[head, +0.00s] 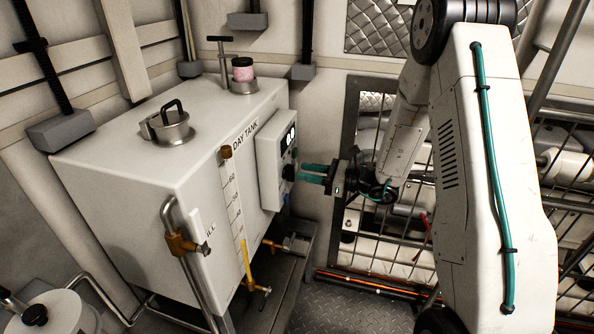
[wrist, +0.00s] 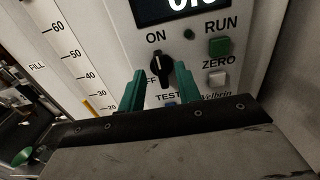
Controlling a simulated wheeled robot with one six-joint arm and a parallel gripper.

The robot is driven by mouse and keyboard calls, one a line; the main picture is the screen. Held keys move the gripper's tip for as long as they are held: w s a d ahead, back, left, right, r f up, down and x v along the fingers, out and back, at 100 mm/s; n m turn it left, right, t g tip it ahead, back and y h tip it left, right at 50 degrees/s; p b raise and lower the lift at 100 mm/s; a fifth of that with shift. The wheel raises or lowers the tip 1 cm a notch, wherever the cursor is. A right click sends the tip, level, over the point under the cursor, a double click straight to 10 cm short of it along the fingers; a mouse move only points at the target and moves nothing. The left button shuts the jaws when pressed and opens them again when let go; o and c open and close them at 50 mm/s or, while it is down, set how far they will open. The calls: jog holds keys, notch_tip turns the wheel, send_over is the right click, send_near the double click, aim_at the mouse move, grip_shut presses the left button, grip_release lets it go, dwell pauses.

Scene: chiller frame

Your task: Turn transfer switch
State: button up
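The transfer switch (wrist: 159,63) is a black rotary knob on the light grey control box (head: 276,160) fixed to the day tank's side. In the wrist view it has ON above it, OFF at its lower left, partly hidden, and TEST below. Its grip stands roughly upright, with a small pale mark near the top; I cannot tell the exact setting. My gripper (head: 304,173) has green fingers pointing at the box. In the wrist view my gripper (wrist: 160,70) is open, a finger on each side of the knob. No contact with the knob is visible.
A green RUN button (wrist: 219,46) and a pale ZERO button (wrist: 218,78) sit right of the switch, below a lit display (wrist: 182,6). The white day tank (head: 130,190) carries a level scale, pipes and brass valves. A barred rack (head: 385,250) stands at right.

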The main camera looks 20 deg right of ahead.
aim_at(289, 173)
jog(key=x, duration=0.3)
jog(key=shift+w+a, duration=0.1)
jog(key=shift+a, duration=0.1)
jog(key=shift+c, duration=0.3)
grip_shut()
